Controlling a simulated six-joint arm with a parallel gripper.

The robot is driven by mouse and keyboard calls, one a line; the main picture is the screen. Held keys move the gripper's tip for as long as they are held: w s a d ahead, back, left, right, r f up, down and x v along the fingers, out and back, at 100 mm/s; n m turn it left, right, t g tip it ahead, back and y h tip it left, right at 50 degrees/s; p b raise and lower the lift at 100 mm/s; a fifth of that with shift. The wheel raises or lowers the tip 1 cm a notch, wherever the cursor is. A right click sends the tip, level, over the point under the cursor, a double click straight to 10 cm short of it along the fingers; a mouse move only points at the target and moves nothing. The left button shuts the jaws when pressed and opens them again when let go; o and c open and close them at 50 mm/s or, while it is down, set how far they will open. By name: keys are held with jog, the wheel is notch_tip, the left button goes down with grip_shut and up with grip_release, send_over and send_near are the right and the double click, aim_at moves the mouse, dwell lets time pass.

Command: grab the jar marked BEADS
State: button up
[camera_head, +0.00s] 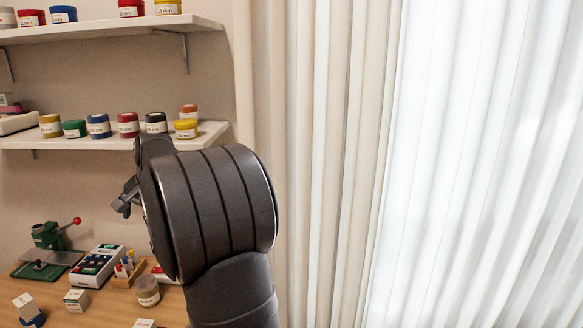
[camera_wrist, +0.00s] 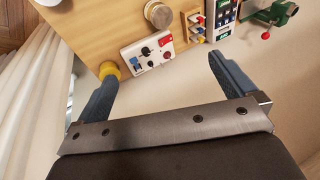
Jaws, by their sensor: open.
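A clear jar with pale contents and a white label (camera_head: 147,290) stands on the wooden table in the head view. Its label is too small to read, so I cannot confirm it says BEADS. A round-topped jar (camera_wrist: 158,14), which looks like the same one, shows at the top of the wrist view, beyond my fingertips. My gripper (camera_wrist: 163,72) is open and empty, with its two fingers wide apart. In the head view my gripper (camera_head: 128,195) is mostly hidden behind my wrist, above the table and in front of the wall.
A white control box (camera_head: 97,265), a wooden rack (camera_head: 126,275) and a green press (camera_head: 48,252) are near the jar. Small white boxes (camera_head: 76,300) stand in front. Coloured jars line the lower shelf (camera_head: 90,143) and upper shelf. Curtains hang right.

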dwell(0.3)
jog(key=shift+c, duration=1.2)
jog(key=m+g+h, duration=0.2)
jog(key=m+h, duration=0.2)
jog(key=m, duration=1.2)
send_over(145, 281)
notch_tip(145, 281, down, 14)
notch_tip(145, 281, down, 17)
jog(key=shift+r, duration=0.2)
jog(key=shift+c, duration=0.4)
jog(key=c, duration=1.1)
